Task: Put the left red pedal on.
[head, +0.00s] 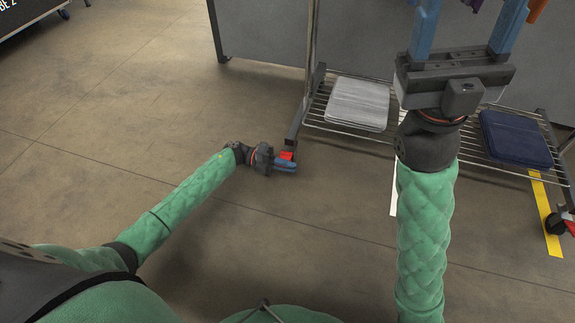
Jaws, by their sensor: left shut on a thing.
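The left red pedal (287,155) shows as a small patch of red at the foot of the clothes rack's left upright (299,125). My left gripper (287,166) is low over the floor at this foot, its blue fingers shut on the pedal. The fingers hide most of the pedal and the caster there, so I cannot tell the pedal's tilt. My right gripper (468,22) is raised in front of the rack, its blue fingers wide apart with nothing seen between them; their tips run to the top edge of the view.
The rack's wire shelf (405,133) carries a grey folded cloth (358,103) and a navy folded cloth (515,138). Another red pedal (571,227) sits at the right caster. A grey panel (262,35) stands behind. Yellow tape (546,215) marks the floor. Floor to the left is clear.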

